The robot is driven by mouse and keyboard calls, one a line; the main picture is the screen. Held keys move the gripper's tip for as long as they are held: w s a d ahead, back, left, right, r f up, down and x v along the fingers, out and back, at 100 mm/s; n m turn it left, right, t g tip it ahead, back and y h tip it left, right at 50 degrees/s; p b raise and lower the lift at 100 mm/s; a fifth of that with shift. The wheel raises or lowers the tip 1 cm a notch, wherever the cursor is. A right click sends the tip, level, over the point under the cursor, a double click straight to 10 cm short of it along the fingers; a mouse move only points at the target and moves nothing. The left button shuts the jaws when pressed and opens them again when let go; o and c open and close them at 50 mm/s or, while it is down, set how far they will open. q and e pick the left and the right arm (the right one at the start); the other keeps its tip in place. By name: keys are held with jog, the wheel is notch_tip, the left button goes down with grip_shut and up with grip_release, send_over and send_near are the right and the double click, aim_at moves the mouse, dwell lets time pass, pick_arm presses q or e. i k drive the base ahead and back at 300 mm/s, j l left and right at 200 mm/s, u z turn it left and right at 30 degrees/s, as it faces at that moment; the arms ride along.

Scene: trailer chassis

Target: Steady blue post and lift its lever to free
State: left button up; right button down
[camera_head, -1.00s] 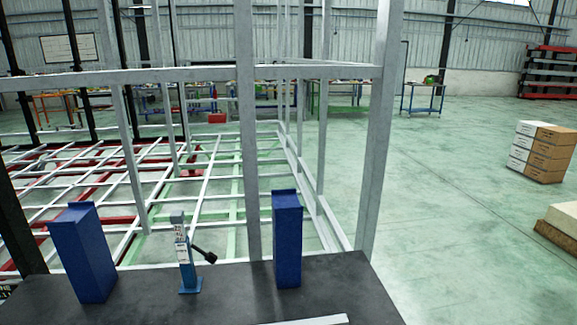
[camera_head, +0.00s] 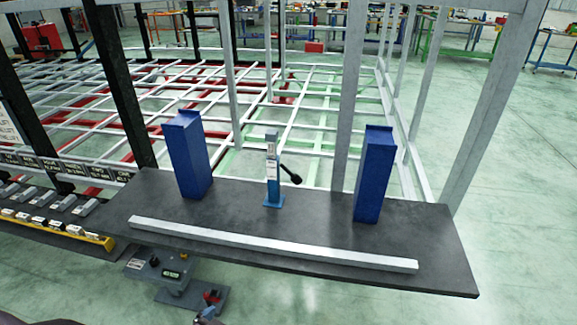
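The blue post (camera_head: 273,180) stands upright on the dark grey tabletop (camera_head: 320,215), between two taller blue blocks. It is slim, with a square blue foot, pale labels and a grey upper part. Its lever (camera_head: 291,175) sticks out to the right and slopes slightly down, with a black knob at the end. Nothing touches the post or the lever. I see neither of my grippers clearly in this view.
The left blue block (camera_head: 188,155) and right blue block (camera_head: 373,175) flank the post. A long silver bar (camera_head: 270,243) lies across the table's front. Grey frame uprights (camera_head: 351,90) rise behind the table. Small parts on a rack (camera_head: 50,212) are at left.

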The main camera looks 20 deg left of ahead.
aim_at(296, 179)
jog(key=i+j+u, duration=0.45)
jog(key=i+j, duration=0.4)
